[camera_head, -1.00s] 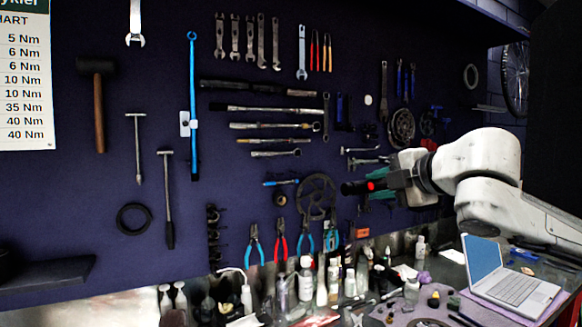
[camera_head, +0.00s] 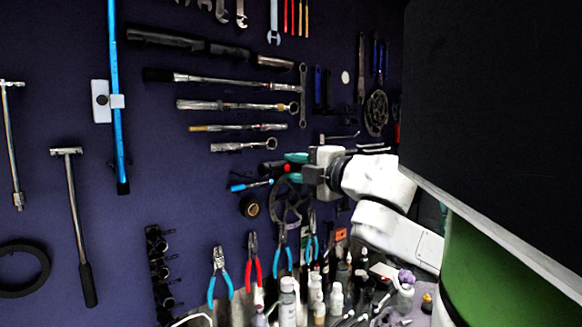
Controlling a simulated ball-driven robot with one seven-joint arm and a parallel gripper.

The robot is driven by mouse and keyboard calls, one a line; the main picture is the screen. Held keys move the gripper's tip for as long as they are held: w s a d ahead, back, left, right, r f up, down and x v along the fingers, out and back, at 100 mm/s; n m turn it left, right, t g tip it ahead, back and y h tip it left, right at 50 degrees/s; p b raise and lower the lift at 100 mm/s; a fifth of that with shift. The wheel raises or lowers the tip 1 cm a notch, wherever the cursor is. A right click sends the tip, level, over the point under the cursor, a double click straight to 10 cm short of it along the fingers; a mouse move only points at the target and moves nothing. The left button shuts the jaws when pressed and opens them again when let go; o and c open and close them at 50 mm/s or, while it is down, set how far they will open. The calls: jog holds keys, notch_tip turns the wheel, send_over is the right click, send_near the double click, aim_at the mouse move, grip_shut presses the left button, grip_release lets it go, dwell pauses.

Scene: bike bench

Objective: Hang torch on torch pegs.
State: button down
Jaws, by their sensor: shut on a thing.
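My gripper (camera_head: 296,168) is in front of the pegboard wall, right of the picture's middle, with teal fingers. The torch's right part is hidden between the fingers. It overlaps the dark wall and tools behind, so I cannot tell its gap to the wall. I cannot make out the torch pegs for certain among the dark tools.
A blue-handled tool (camera_head: 250,185) and a chainring (camera_head: 289,203) hang close by the torch in the picture. Pliers (camera_head: 253,258) hang below. Bottles (camera_head: 288,296) crowd the bench. A large dark panel (camera_head: 495,110) fills the upper right. Bare wall (camera_head: 150,195) shows at left.

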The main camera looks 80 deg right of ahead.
jog(key=f+x, duration=0.1)
jog(key=x, duration=0.8)
jog(key=shift+w+d+p, duration=0.15)
jog(key=shift+p, duration=0.15)
dwell(0.7)
dwell(0.7)
jog(key=c, duration=0.8)
grip_release()
jog(key=shift+f, duration=0.1)
jog(key=shift+b+v, duration=2.15)
jog(key=shift+v, duration=3.25)
